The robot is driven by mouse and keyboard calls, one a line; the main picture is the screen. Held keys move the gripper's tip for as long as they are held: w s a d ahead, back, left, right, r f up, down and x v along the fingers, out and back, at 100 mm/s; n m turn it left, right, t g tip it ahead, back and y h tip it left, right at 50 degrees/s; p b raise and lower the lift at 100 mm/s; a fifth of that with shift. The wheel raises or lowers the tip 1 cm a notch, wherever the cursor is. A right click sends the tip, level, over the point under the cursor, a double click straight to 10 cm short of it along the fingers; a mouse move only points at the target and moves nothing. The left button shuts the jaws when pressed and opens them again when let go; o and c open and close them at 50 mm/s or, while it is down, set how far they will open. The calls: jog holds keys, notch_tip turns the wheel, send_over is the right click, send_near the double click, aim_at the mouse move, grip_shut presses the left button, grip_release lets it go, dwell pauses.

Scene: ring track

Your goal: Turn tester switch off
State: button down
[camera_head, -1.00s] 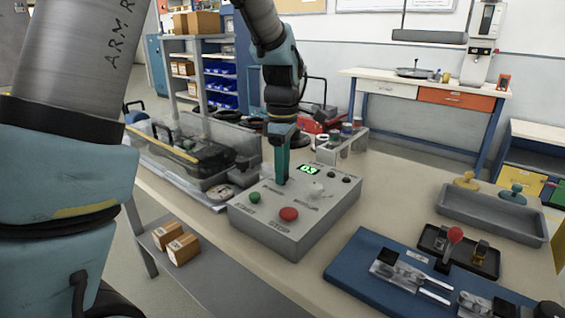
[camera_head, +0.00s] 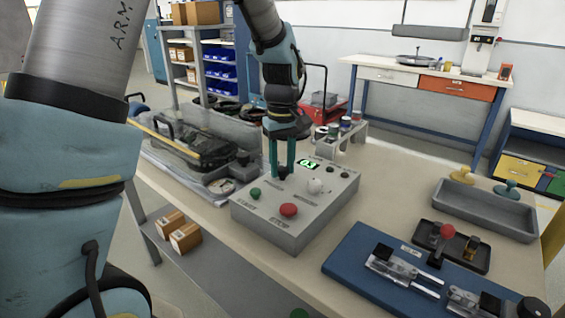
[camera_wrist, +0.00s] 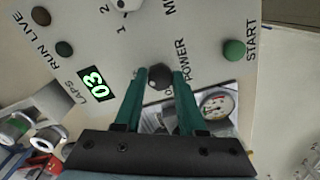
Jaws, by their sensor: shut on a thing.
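The tester is a grey box (camera_head: 262,225) on the bench, with a lit green display (camera_head: 309,163) that appears to read 03. The display also shows in the wrist view (camera_wrist: 96,84). The tester switch is a small dark knob (camera_wrist: 160,76) beside the POWER label. My gripper (camera_head: 283,172) points down at the box from above, its two teal fingers shut on the switch. In the wrist view, the fingertips (camera_wrist: 160,78) sit on either side of the knob. The knob's pointer cannot be made out.
A green START button (camera_head: 254,194), a red button (camera_head: 288,210) and a pale knob (camera_head: 315,186) share the panel. A clear-covered unit (camera_head: 190,145) stands left of the box. A blue board (camera_head: 350,262) and a grey tray (camera_head: 480,212) lie to the right.

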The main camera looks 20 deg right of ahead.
aim_at(282, 168)
jog(key=shift+m, duration=0.3)
dwell(0.4)
jog(key=c, duration=0.5)
grip_release()
notch_tip(282, 168, up, 11)
jog(key=shift+b, duration=0.45)
jog(key=shift+f, duration=0.1)
jog(key=w+a+f, duration=0.1)
jog(key=a+f, duration=0.1)
jog(key=a, duration=0.6)
jog(key=w+a+f, duration=0.1)
jog(key=a+f, duration=0.2)
jog(key=a, duration=0.5)
jog(key=s+a+f, duration=0.2)
jog(key=s+a, duration=0.1)
jog(key=a, duration=0.4)
jog(key=s+a+f+m+t+p, duration=0.1)
jog(key=s+a+f, duration=0.1)
jog(key=a, duration=0.5)
jog(key=shift+s+f+t+p, duration=0.15)
jog(key=shift+s+t+p, duration=0.15)
jog(key=shift+s, duration=0.15)
